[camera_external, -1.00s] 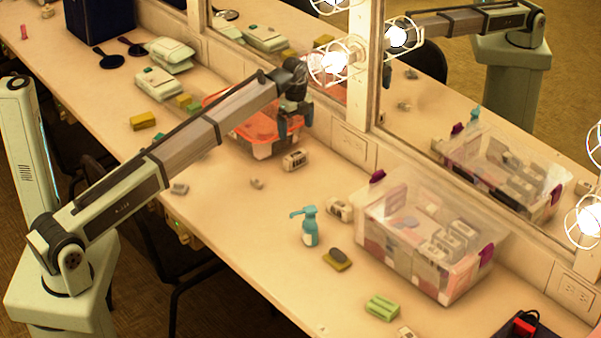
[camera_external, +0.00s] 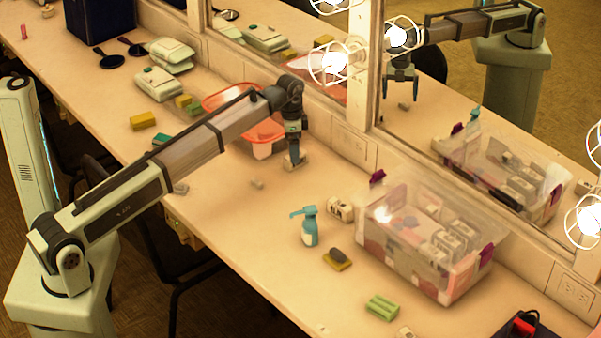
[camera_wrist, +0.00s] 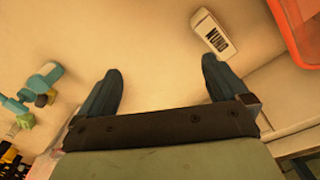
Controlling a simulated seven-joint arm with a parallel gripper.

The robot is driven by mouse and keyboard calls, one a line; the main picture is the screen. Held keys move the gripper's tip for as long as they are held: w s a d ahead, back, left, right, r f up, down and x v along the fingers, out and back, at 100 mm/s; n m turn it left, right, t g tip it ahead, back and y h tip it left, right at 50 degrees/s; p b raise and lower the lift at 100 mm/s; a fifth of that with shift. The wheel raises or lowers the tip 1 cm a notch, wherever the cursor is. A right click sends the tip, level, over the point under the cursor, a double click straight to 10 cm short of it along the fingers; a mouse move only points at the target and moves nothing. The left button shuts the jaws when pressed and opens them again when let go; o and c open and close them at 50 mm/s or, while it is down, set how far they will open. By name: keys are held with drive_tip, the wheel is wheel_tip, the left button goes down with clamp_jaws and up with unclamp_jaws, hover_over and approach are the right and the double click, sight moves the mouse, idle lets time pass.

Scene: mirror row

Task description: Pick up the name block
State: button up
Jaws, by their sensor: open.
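A small white block with dark lettering (camera_wrist: 212,33) lies flat on the counter in the wrist view, just beyond my right fingertip and outside the gap between the fingers. In the external view this block (camera_external: 302,162) is partly hidden by my gripper. My gripper (camera_wrist: 160,85) is open and empty, its two blue-grey fingers wide apart over bare counter. In the external view my gripper (camera_external: 294,158) points down, low near the block; whether it touches is unclear. A second white block with dark marks (camera_external: 340,208) lies beside the clear bin.
An orange-rimmed tub (camera_external: 212,100) stands close behind my gripper, near the mirror wall. A clear bin (camera_external: 405,275) with white blocks, a teal pump bottle (camera_external: 310,232) and a sponge (camera_external: 337,260) are at right. The front counter is mostly clear.

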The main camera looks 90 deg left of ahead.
drive_tip(key=w+d+n, duration=0.2)
drive_tip(key=d+n, duration=0.3)
drive_tip(key=n, duration=0.3)
approach(340, 204)
drive_tip(key=shift+g, duration=0.3)
drive_tip(key=f, duration=1.1)
drive_tip(key=shift+w+d+f, duration=0.1)
drive_tip(key=shift+w+d, duration=0.05)
drive_tip(key=shift+w, duration=0.15)
drive_tip(key=c, duration=0.7)
drive_tip(key=shift+o, duration=0.2)
